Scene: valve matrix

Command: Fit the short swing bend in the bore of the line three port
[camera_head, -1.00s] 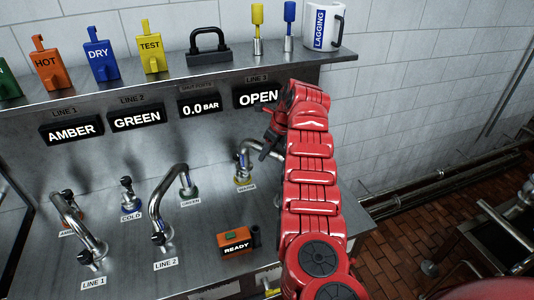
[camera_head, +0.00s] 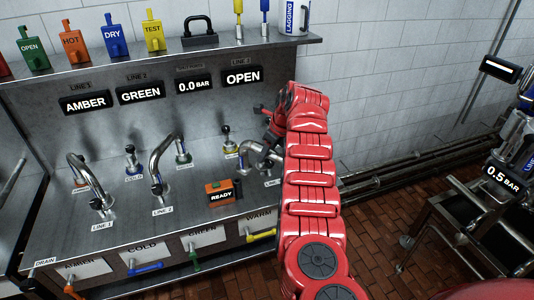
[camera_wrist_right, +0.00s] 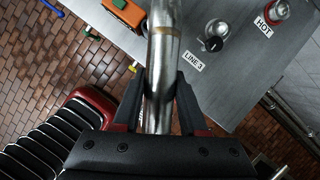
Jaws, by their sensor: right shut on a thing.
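The short swing bend (camera_head: 258,146) is a curved chrome pipe beside the yellow-ringed WARM port (camera_head: 231,148). My right gripper (camera_head: 268,148) is shut on it. In the right wrist view the bend (camera_wrist_right: 163,55) runs up between the two black fingers (camera_wrist_right: 160,92). The line three port (camera_wrist_right: 213,37), a silver ring with a black knob, stands on the steel top to the right of the bend, apart from it in that picture. Its LINE 3 label (camera_wrist_right: 194,63) is beside it. In the head view my arm hides much of this spot. My left gripper is not in view.
Two chrome bends stand at LINE 1 (camera_head: 90,180) and LINE 2 (camera_head: 163,160). An orange READY box (camera_head: 220,192) sits nearer the front edge. The backboard displays read AMBER, GREEN, 0.0 BAR and OPEN (camera_head: 242,76). A shelf (camera_head: 150,63) overhangs behind.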

